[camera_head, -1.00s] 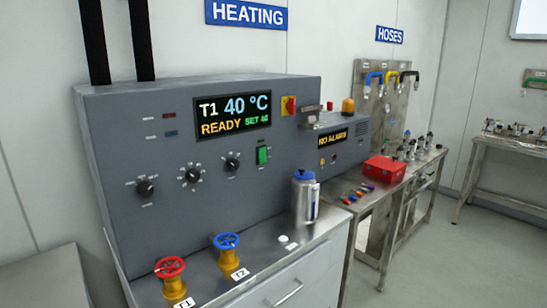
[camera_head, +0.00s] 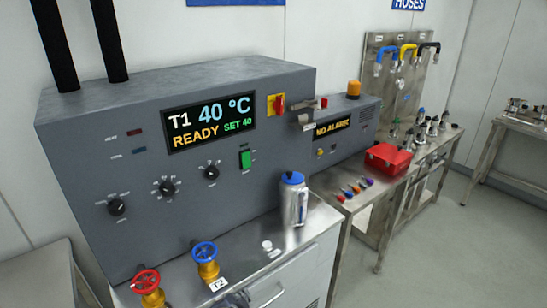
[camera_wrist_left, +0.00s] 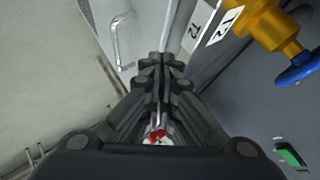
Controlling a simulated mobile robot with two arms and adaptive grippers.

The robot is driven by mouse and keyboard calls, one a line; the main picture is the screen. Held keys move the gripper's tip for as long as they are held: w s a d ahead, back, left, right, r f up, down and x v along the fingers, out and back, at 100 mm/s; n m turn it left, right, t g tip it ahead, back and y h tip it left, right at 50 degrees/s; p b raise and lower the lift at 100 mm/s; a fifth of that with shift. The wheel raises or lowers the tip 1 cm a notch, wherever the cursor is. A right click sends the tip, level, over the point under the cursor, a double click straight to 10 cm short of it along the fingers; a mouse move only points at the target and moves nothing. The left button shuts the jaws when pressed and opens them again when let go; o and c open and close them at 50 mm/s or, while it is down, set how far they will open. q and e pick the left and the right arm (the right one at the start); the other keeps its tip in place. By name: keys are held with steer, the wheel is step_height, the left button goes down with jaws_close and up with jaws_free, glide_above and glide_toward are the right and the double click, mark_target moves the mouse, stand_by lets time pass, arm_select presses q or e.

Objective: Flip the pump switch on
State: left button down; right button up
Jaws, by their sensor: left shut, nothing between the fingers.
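A green rocker switch (camera_head: 246,159) sits on the grey front panel, right of the small black knobs; its label is too small to read, so I cannot confirm it is the pump switch or tell its position. It also shows at the lower right of the left wrist view (camera_wrist_left: 290,155). My left gripper (camera_head: 237,299) shows at the bottom edge of the head view, low in front of the counter and well below the switch. In the left wrist view its fingers (camera_wrist_left: 162,62) are shut and empty. My right gripper is not in view.
Red (camera_head: 145,281) and blue (camera_head: 204,252) valve wheels stand on the counter below the panel. A blue-capped bottle (camera_head: 294,199) stands below and right of the switch. The display (camera_head: 209,120) reads T1 40 °C, READY, SET 40. A red-yellow switch (camera_head: 277,104) is higher up.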

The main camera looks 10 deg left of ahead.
arm_select(q)
steer(key=w+r+m+t+p, duration=0.1)
steer(key=w+r+m+t, duration=0.1)
steer(key=w+r, duration=0.3)
steer(key=w+r+m+t, duration=0.2)
steer(key=w+r, duration=0.3)
steer(key=r, duration=0.7)
steer(key=w+r+m+t+y+p, duration=0.1)
steer(key=w+r+m+t, duration=0.1)
steer(key=w+r, duration=0.3)
step_height(320, 180, up, 4)
steer(key=shift+w+a+r+m+t+p, duration=0.2)
steer(key=shift+w+r+m+t+p, duration=0.1)
steer(key=shift+w+m+t, duration=0.15)
